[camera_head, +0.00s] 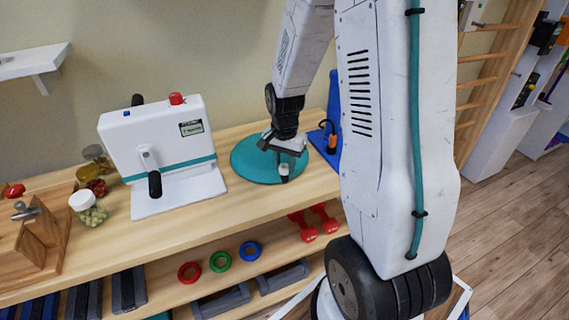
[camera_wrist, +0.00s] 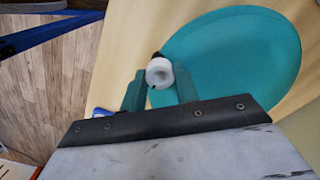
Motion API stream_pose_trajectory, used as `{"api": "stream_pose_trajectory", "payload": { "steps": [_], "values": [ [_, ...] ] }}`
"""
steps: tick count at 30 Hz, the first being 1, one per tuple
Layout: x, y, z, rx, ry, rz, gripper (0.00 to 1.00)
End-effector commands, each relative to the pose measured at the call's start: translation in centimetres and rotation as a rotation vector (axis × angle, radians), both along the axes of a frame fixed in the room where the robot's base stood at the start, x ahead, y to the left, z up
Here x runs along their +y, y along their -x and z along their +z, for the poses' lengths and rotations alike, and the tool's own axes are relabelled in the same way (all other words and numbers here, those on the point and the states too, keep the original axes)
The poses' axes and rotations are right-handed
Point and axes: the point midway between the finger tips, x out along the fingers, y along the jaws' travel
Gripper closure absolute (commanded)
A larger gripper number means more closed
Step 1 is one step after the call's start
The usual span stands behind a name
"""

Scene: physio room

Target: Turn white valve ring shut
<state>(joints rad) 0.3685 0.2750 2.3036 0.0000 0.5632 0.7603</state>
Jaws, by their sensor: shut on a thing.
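My gripper (camera_wrist: 161,80) is shut on the ring, one finger on each side. In the head view my gripper (camera_head: 284,168) points down at the cushion's front right part. A small pale bit of the ring shows at the fingertips there. Whether the valve is open or shut cannot be told.
A white machine with a black handle (camera_head: 160,150) stands left of the cushion. A blue stand (camera_head: 333,120) is close behind on the right. Jars (camera_head: 88,208) and a wooden block device (camera_head: 40,240) are at the left. Red dumbbells (camera_head: 303,226) lie on the shelf below.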

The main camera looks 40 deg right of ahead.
Motion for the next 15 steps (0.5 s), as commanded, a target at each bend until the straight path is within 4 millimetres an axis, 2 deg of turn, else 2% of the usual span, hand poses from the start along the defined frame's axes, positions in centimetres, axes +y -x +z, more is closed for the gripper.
{"api": "stream_pose_trajectory", "payload": {
  "steps": [14,15],
  "values": [
    [-0.03,-0.08,0.05,-0.003,0.001,-0.016,0.93],
    [-0.03,-0.08,0.05,-0.003,0.001,-0.016,0.67]
  ]
}}
